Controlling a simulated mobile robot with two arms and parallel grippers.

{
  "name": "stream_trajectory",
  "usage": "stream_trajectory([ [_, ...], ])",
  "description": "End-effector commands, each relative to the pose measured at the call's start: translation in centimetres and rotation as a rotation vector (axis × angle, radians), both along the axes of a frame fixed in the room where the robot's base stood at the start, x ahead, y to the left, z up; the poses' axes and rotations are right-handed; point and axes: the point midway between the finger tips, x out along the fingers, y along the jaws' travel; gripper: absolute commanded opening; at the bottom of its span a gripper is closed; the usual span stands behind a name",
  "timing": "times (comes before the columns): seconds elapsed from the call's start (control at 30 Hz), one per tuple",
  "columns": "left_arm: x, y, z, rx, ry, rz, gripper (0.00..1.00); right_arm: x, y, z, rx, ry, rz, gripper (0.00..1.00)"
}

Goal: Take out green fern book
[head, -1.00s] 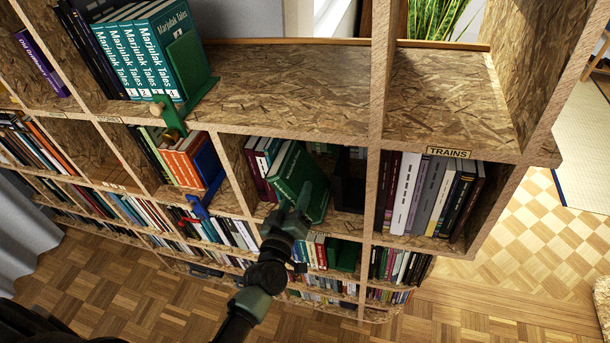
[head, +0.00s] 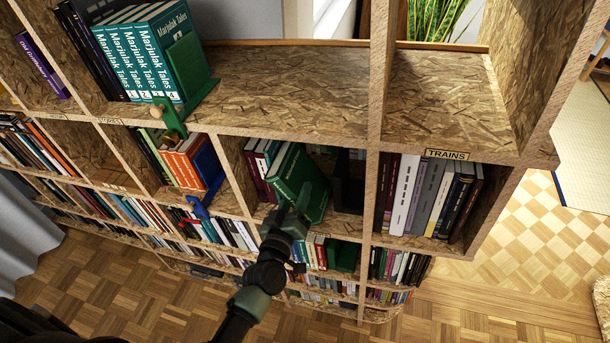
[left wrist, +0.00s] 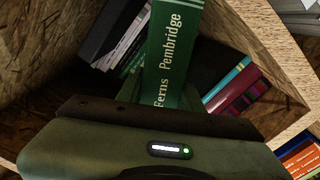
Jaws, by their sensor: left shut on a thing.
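The green fern book (head: 299,183) leans to the left in a middle compartment of the book wall. In the left wrist view its green spine (left wrist: 173,50) reads "Ferns" and "Pembridge". My left gripper (head: 302,208) is at the lower part of the spine and is shut on the book. The wrist view shows the gripper body across the bottom; the fingertips are hidden there. My right gripper is not in view.
Maroon and teal books (head: 258,160) stand left of the green book, and a black object (head: 349,180) is to its right. An upright board (head: 373,150) separates this compartment from the "TRAINS" one (head: 449,154). The shelf above (head: 290,90) is largely bare.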

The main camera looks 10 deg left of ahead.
Motion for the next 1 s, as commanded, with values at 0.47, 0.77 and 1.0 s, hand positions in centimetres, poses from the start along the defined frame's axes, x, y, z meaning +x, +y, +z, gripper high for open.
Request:
stream_trajectory([
  [0.47,-3.3,0.6,0.5,-0.002,-0.009,0.011,0.00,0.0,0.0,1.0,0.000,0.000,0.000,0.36],
  [0.77,-6.1,0.7,0.5,-0.003,-0.009,0.012,0.00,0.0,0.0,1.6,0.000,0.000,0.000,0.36],
  [1.0,-8.3,0.8,0.5,-0.003,-0.009,0.012,0.00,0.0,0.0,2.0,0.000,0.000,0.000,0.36],
])
